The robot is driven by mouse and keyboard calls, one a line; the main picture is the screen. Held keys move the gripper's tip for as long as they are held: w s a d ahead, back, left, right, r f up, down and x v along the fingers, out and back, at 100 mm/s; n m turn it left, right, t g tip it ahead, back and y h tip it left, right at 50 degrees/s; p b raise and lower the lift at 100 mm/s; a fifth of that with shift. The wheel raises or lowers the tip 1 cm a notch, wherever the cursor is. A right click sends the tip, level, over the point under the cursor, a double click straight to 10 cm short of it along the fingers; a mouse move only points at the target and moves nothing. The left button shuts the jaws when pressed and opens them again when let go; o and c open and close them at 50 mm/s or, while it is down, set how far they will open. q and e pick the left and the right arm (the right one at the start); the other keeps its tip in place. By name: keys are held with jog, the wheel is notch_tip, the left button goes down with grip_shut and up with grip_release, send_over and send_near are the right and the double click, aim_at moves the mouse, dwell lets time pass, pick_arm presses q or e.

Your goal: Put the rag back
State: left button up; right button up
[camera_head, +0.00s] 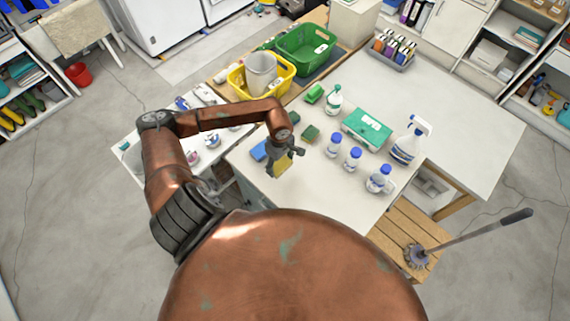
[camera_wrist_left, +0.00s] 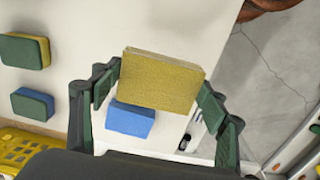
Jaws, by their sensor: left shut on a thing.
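A yellow, sponge-like block (camera_wrist_left: 162,80), which may be the rag, sits between the fingers of my left gripper (camera_wrist_left: 158,95). My left gripper is shut on it. In the head view my left gripper (camera_head: 285,150) hangs over the near left part of the white table, with the yellow block (camera_head: 282,166) at its tip. A blue sponge (camera_head: 258,151) lies on the table just left of the gripper; it also shows partly behind the yellow block in the left wrist view (camera_wrist_left: 130,119). Other sponges (camera_head: 310,133) lie farther back. My right gripper is not in view.
White bottles with blue caps (camera_head: 353,157), a spray bottle (camera_head: 408,143) and a green-and-white box (camera_head: 367,129) stand to the right. Yellow (camera_head: 239,84) and green (camera_head: 304,50) baskets are at the back.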

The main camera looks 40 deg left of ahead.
aim_at(285, 162)
pick_arm(q)
jog(key=w+f, duration=0.2)
jog(key=f, duration=0.1)
jog(key=w+f, duration=0.1)
jog(key=shift+w+a+f+p, duration=0.25)
jog(key=shift+a+p, duration=0.05)
jog(key=shift+p, duration=0.1)
notch_tip(285, 162, down, 3)
jog(key=shift+r+p, duration=0.1)
jog(key=shift+p, duration=0.65)
jog(key=shift+f, duration=0.25)
jog(key=o, duration=1.1)
